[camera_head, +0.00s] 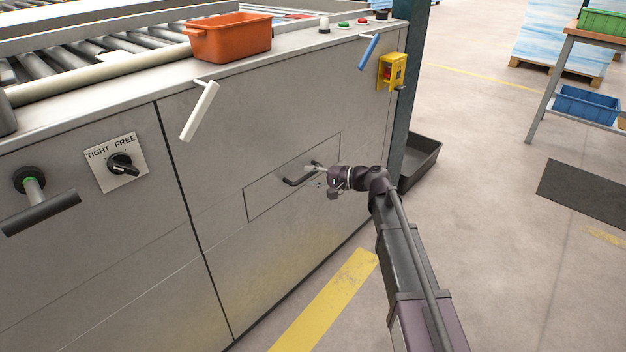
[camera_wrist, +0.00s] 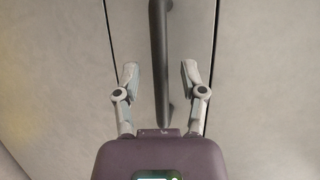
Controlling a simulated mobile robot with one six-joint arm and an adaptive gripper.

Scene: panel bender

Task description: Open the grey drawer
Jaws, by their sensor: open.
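The grey drawer (camera_head: 262,199) is a flat rectangular front in the machine's grey side panel, flush with it as far as I can see. A dark bar handle (camera_head: 295,181) is fixed on its front. In the wrist view the handle (camera_wrist: 160,50) runs up and down the picture, with the drawer front (camera_wrist: 188,30) behind it. My gripper (camera_head: 318,170) is at the handle's right part. In the wrist view my gripper (camera_wrist: 158,78) is open, one finger on each side of the handle, with a gap on both sides. The drawer's right part is partly hidden by my arm.
An orange bin (camera_head: 230,40) sits on the machine top. A white lever (camera_head: 199,110), a blue lever (camera_head: 368,51) and a yellow switch box (camera_head: 392,71) stick out above the drawer. A dark tray (camera_head: 420,163) lies on the floor to the right. Open floor lies right of my arm.

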